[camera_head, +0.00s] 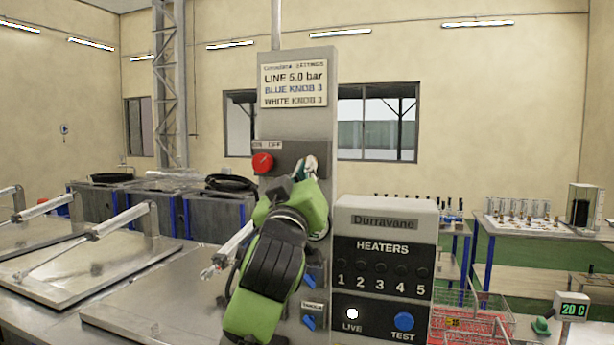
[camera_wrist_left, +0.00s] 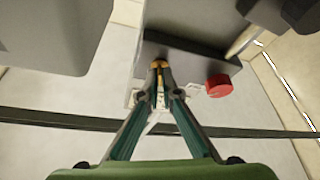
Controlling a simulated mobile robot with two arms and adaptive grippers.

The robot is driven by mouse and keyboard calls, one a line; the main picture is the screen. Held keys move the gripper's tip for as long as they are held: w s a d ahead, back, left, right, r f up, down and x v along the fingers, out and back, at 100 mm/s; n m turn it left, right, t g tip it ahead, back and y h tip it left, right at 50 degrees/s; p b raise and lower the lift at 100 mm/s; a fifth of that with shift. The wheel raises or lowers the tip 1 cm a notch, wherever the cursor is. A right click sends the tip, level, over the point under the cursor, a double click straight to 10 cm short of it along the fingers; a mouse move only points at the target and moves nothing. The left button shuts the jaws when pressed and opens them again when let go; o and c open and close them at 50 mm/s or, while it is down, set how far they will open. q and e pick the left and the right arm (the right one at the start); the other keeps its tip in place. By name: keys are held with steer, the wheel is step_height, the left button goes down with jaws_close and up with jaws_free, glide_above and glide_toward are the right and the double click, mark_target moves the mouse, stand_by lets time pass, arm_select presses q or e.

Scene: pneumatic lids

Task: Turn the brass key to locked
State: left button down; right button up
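My left gripper (camera_head: 306,168) is raised to the upper part of the grey control column (camera_head: 295,125), with its green and black arm in front of the column. In the left wrist view its two fingers (camera_wrist_left: 160,76) come together at their tips on the small brass key (camera_wrist_left: 159,63), close to the dark panel (camera_wrist_left: 190,52). In the head view the gripper hides the key. How far the key is turned cannot be told. My right gripper is not in view.
A red knob (camera_head: 263,163) under an ON/OFF label sits left of the gripper; it also shows in the wrist view (camera_wrist_left: 219,85). Blue knobs (camera_head: 309,322) are lower on the column. The heaters box (camera_head: 385,222) stands close at right. Metal lids (camera_head: 85,262) are at left.

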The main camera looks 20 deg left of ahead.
arm_select(q)
steer(key=m+h+p, duration=0.1)
steer(key=m+h, duration=0.2)
steer(key=m, duration=0.3)
steer(key=m+g+h+p, duration=0.1)
steer(key=m+h, duration=0.2)
steer(key=m, duration=0.3)
steer(key=a+m+h+p, duration=0.1)
steer(key=m+h, duration=0.2)
steer(key=m, duration=0.4)
steer(key=shift+g, duration=0.4)
steer(key=shift+m+h, duration=0.3)
steer(key=c, duration=2.3)
jaws_free()
